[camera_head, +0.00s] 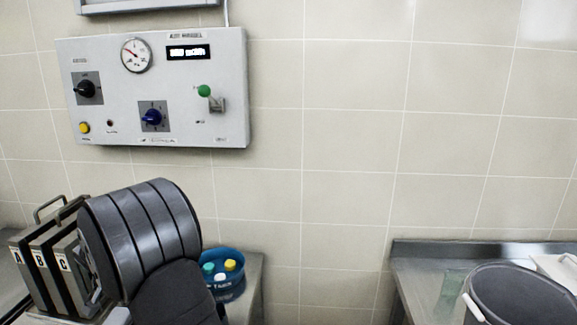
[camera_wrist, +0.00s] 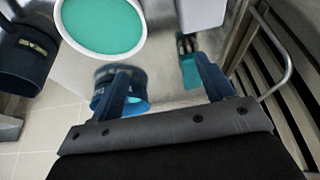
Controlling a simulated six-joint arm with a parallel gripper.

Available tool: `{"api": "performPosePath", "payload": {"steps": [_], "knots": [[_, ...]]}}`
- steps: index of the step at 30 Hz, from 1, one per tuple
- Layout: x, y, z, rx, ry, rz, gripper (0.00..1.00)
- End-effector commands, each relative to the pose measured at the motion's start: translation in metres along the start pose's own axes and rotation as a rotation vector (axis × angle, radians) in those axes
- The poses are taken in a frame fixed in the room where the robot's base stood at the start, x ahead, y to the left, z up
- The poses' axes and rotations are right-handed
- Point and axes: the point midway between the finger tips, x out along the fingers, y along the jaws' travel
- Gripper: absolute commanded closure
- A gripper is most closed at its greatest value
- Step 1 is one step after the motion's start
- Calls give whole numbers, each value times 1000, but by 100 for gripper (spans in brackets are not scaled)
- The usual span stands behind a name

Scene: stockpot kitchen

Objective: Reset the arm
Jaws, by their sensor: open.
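My gripper (camera_wrist: 160,64) shows in the wrist view with its two dark blue fingers wide apart. Nothing is between the fingertips on the near side; the pale surface shows through the gap. The left finger overlaps a blue round container (camera_wrist: 136,106) beyond it. The right finger is close in the picture to a teal-ended tool (camera_wrist: 190,72); I cannot tell whether they touch. The gripper itself is not visible in the head view, where my dark arm covers the lower left.
A control panel (camera_head: 230,125) hangs on the tiled wall. Lettered metal plates (camera_head: 42,262) stand left of my arm; a blue tub (camera_head: 232,288) with capped bottles is right of it. A grey bucket (camera_head: 520,295) is far right. The wrist view shows a teal-filled round vessel (camera_wrist: 100,25).

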Motion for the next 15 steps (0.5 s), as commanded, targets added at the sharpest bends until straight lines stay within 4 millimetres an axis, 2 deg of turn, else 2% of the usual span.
{"api": "performPosePath", "payload": {"steps": [8,15], "knots": [[-22,47,-25,4,1,0,26],[-67,46,-44,1,2,-2,26]]}}
